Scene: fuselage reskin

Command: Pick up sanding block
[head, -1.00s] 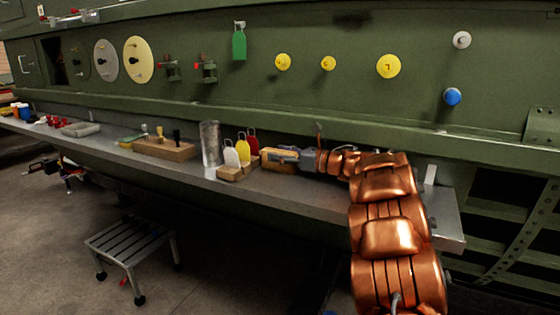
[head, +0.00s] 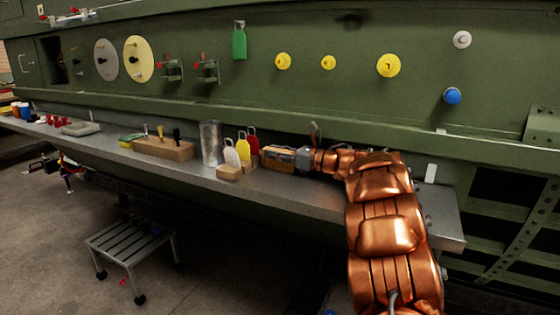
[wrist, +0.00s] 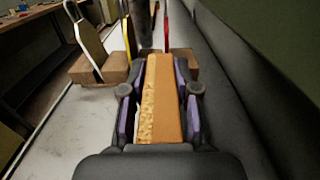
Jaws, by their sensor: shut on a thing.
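The sanding block (head: 276,157) is a tan-orange block on the metal shelf, just right of the wooden tag holder. In the wrist view the sanding block (wrist: 160,100) lies lengthwise between the fingers, with a speckled left side and a smooth orange top. My gripper (head: 290,158) reaches in from the right; in the wrist view my gripper (wrist: 160,105) is shut on it, with a purple-lined finger along each side. Whether the block touches the shelf is hard to tell.
A wooden holder (head: 230,172) with white, yellow and red tags stands close beyond the block. A metal cylinder (head: 210,143) and a wooden tool block (head: 164,149) are farther left. The green fuselage wall (head: 300,95) rises behind the shelf (head: 310,194). A step stool (head: 130,244) stands on the floor.

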